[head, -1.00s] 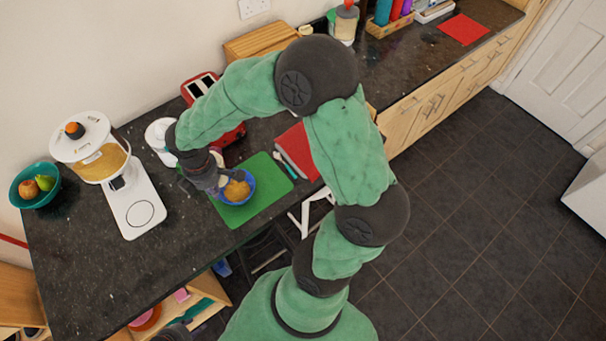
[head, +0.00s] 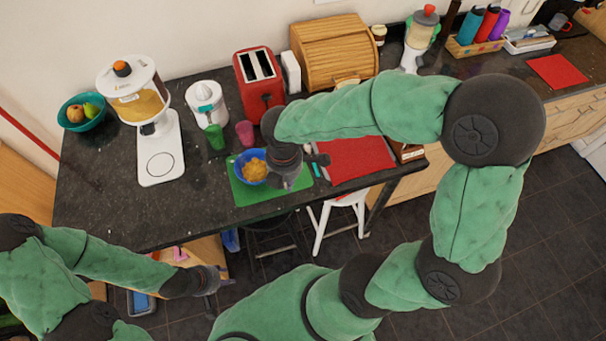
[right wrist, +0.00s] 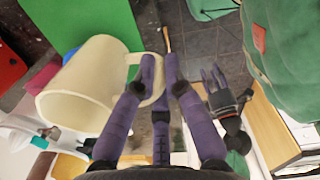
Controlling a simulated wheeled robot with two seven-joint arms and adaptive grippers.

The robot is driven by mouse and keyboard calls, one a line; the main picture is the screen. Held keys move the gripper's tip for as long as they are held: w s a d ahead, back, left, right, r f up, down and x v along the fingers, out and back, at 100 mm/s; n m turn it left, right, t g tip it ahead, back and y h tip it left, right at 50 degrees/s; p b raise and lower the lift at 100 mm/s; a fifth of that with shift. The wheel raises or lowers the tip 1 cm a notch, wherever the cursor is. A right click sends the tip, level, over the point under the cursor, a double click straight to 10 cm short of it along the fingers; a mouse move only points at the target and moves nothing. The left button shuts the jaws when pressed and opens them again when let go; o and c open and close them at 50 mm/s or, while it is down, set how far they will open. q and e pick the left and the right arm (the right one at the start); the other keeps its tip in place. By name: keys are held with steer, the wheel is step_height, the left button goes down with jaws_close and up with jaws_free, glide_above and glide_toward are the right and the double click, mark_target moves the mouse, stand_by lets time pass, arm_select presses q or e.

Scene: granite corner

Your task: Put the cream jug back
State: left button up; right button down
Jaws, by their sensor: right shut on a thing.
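The cream jug (right wrist: 75,95) fills the left of the right wrist view, lying tilted with its mouth toward the left. Its handle is between the purple fingers of my right gripper (right wrist: 160,75), which is shut on it. In the head view my right gripper (head: 287,180) is above the right part of the green mat, just right of the blue bowl; the jug is hidden there by my wrist. My left gripper (head: 216,283) is empty, low in front of the counter, with its fingers apart; it also shows in the right wrist view (right wrist: 215,80).
A blue bowl (head: 239,169) with yellow food stands on the green mat (head: 247,194). Green (head: 214,137) and pink (head: 245,133) cups stand behind it. A red mat (head: 358,158) lies right.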

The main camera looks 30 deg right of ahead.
steer(key=shift+w+d+f+b, duration=0.35)
steer(key=shift+w+d+f, duration=0.45)
steer(key=shift+d+f, duration=0.75)
steer(key=shift+w+d+f+b, duration=0.35)
steer(key=shift+w+d+f, duration=0.55)
steer(key=shift+f, duration=1.1)
steer(key=shift+w+d+f+b, duration=0.35)
steer(key=shift+w+d+f, duration=0.3)
steer(key=shift+d+f, duration=0.95)
steer(key=shift+a+f, duration=0.25)
steer(key=shift+f, duration=0.05)
steer(key=c, duration=1.3)
jaws_free()
steer(key=shift+r, duration=0.4)
step_height(320, 180, up, 12)
steer(key=shift+s+f+p, duration=0.15)
steer(key=shift+f+p, duration=0.1)
steer(key=shift+p, duration=0.9)
